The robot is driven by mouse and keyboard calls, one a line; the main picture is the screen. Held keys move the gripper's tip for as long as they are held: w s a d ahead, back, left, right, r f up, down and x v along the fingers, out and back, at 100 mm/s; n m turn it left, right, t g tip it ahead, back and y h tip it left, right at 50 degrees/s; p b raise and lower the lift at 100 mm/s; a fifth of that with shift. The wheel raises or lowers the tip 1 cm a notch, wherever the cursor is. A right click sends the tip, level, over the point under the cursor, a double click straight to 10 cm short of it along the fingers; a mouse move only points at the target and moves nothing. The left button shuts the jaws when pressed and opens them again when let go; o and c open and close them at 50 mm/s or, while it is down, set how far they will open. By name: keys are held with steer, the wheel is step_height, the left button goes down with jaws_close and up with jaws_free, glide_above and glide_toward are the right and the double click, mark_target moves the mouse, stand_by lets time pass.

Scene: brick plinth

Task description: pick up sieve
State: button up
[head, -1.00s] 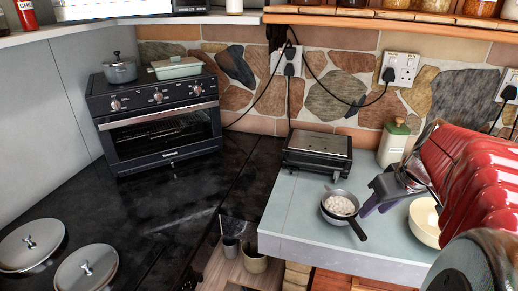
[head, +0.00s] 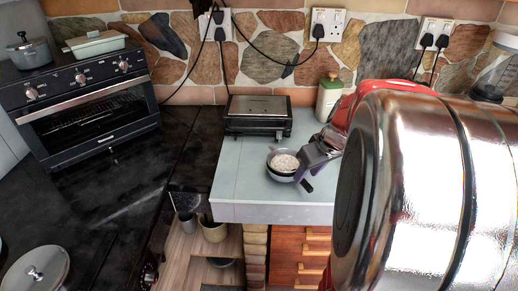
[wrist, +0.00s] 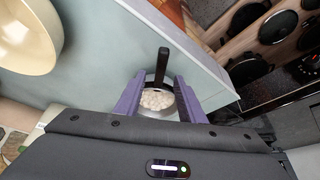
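The sieve, a small dark round bowl with a black handle and white lumps inside, sits on the pale counter in the head view (head: 272,158). In the wrist view its handle (wrist: 163,62) points up the picture, away from my gripper's body. My gripper (wrist: 159,82) is open, with one purple finger on each side of the bowl and nothing visibly clamped. In the head view my gripper (head: 308,170) is at the sieve's right side and partly covers it. Whether the fingers touch the bowl cannot be told.
A black grill (head: 257,117) stands behind the sieve, and a green-lidded canister (head: 329,98) at the back right. A cream bowl (wrist: 26,30) lies on the counter in the wrist view. The counter's front edge (head: 268,213) is close to the sieve.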

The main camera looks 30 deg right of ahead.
mark_target(304, 180)
steer(key=shift+x, duration=1.55)
steer(key=shift+f, duration=0.25)
jaws_close()
